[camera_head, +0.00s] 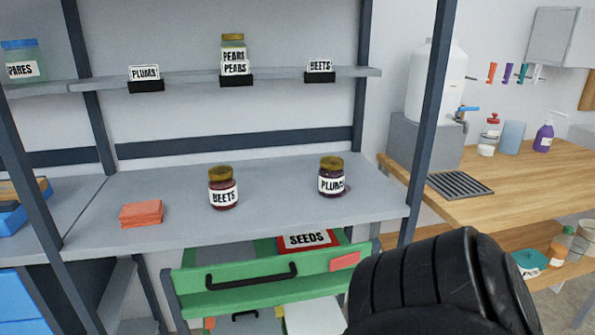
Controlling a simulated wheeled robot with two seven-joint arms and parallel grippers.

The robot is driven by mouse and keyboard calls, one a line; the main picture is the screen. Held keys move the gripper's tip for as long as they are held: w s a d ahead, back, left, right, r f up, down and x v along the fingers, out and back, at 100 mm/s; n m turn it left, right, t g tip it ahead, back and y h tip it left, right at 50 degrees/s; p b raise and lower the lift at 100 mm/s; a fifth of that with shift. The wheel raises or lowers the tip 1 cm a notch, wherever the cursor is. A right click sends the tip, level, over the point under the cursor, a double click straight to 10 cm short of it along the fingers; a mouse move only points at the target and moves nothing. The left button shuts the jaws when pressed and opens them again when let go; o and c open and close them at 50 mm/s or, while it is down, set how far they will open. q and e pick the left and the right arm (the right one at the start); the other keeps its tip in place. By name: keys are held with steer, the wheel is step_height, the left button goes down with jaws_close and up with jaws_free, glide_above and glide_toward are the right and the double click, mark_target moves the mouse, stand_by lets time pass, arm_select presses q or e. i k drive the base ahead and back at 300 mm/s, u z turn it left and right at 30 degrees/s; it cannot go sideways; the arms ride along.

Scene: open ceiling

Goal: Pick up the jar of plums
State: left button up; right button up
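The jar of plums (331,178) stands upright on the grey shelf surface (280,200), right of the middle. It is dark with a gold lid and a white label reading PLUMS. A jar of beets (223,189), reddish with a gold lid, stands to its left, apart from it. A black ribbed part of my own arm fills the lower right, in front of and below the shelf. Neither gripper's fingers show.
Red cloths (141,214) lie on the shelf's left. The upper shelf (190,79) holds a pears jar (233,52) and label cards. A dark post (428,110) stands right of the plums. A green cart (235,296) is below; a wooden counter (515,195) is right.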

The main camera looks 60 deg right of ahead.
mark_target(331, 172)
steer(key=z, duration=0.8)
steer(key=i, duration=1.05)
steer(key=z, duration=1.1)
